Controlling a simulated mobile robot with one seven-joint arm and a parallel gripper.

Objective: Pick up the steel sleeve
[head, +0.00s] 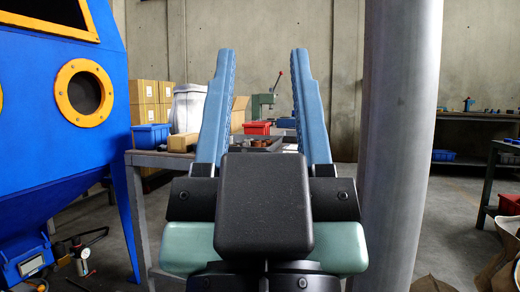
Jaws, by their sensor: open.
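My gripper (261,54) fills the middle of the head view, its two blue fingers pointing up and spread wide apart. It is open, with nothing between the fingers. I cannot make out the steel sleeve for certain. Beyond the fingers, a grey table (158,160) holds a dark tray with small brownish parts (258,141), too small to identify. My gripper's body and fingers hide much of the table.
A blue cabinet (60,150) with orange-rimmed ports stands at left. A thick grey column (400,150) rises close on the right. A blue bin (150,135), a wooden block (181,142) and a red bin (257,128) show around the table. A bench (475,128) stands far right.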

